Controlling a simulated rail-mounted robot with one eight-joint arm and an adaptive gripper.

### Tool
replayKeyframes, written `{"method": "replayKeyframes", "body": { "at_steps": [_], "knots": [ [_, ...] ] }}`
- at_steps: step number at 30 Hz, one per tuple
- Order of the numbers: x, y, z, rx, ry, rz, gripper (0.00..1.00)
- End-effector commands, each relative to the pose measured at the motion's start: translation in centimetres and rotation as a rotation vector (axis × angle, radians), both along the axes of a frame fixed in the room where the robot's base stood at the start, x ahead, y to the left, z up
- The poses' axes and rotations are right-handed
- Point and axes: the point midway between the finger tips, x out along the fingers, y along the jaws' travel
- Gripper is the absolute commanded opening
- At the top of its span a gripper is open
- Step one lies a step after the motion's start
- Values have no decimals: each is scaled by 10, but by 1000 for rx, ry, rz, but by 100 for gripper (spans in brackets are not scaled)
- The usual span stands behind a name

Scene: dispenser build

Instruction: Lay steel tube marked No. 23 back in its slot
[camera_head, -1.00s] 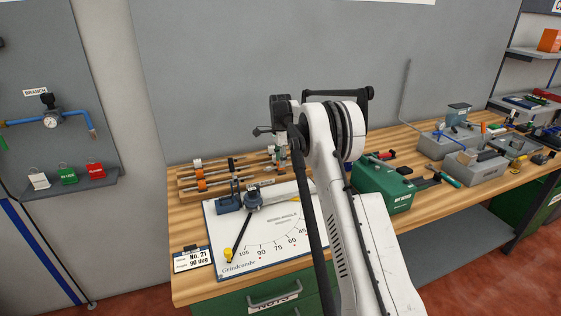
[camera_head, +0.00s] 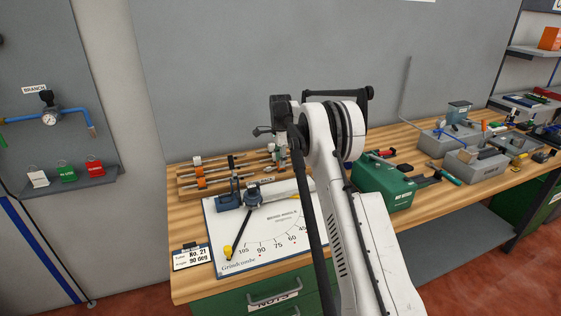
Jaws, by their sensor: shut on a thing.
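My gripper (camera_head: 282,158) is small and partly hidden by my own arm, at the right end of the wooden tube rack (camera_head: 186,194) in the head view. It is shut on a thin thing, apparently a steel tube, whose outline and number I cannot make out. Several steel tubes with orange or white tags lie across the rack; one orange tag (camera_head: 201,183) is at its left. No number 23 is readable, and the slot under the gripper is hidden.
A tube bender (camera_head: 253,195) with a yellow-tipped handle (camera_head: 229,252) stands on a white angle board (camera_head: 270,259). A card (camera_head: 192,257) reads No. 21, 90 deg. A green toolbox (camera_head: 383,187) and grey bins (camera_head: 475,164) stand to the right.

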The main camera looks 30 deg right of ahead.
Motion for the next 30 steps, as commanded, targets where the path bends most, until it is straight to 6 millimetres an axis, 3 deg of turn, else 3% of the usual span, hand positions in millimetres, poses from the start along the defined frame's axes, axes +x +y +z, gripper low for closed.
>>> {"method": "replayKeyframes", "body": {
  "at_steps": [13,14,18,30],
  "knots": [
    [0,0,-6,0,0,0,0],
    [0,0,-6,0,0,0,20],
    [0,0,-6,0,0,0,39],
    [0,0,-6,0,-1,0,42]
  ]
}}
